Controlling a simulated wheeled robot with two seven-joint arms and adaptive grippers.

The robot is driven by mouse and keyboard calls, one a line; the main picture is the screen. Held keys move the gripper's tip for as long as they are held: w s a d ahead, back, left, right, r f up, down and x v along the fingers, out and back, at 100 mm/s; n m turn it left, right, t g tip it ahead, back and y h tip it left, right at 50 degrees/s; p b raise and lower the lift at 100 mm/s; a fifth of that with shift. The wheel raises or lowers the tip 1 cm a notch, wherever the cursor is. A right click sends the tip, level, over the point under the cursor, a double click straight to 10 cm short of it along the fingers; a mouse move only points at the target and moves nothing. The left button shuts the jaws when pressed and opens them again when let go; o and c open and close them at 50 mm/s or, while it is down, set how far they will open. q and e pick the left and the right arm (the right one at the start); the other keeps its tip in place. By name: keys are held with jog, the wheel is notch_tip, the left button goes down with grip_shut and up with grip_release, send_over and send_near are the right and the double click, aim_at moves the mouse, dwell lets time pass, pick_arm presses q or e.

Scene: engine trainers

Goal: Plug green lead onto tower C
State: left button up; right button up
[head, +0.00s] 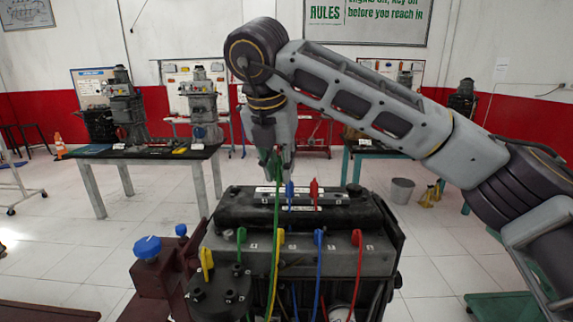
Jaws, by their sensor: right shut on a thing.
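My right gripper (274,150) is shut on the upper end of the green lead (276,205), above the back of the engine block (340,262). The green cable hangs down past the block's front. A green boot (241,236) sits at the left of the block's front row. At the front left, a black round cap (220,292) has short upright towers, and a yellow lead end (206,260) stands upright on it. Any letters on the towers are too small to read, so I cannot tell which is tower C. My left gripper is not in view.
Blue (290,189) and red (314,189) lead ends stand on the black rear part, right of my gripper. Yellow (280,238), blue (318,238) and red (357,239) boots line the front row. A blue-knobbed clamp (147,248) stands left of the cap.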

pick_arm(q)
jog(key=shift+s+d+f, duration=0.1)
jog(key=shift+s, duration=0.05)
pick_arm(e)
jog(key=s+a, duration=0.6)
jog(key=a, duration=0.3)
jog(key=shift+s, duration=0.4)
dwell(0.5)
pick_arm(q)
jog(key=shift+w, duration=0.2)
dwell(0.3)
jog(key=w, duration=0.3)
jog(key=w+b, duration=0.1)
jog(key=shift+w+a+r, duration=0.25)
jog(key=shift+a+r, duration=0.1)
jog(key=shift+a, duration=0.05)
pick_arm(e)
jog(key=shift+f, duration=0.55)
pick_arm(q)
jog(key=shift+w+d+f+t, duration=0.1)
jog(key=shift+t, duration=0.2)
pick_arm(e)
jog(key=shift+f, duration=0.25)
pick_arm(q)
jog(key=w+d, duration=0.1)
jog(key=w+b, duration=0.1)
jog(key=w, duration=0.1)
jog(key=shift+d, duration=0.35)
pick_arm(e)
jog(key=shift+f, duration=0.6)
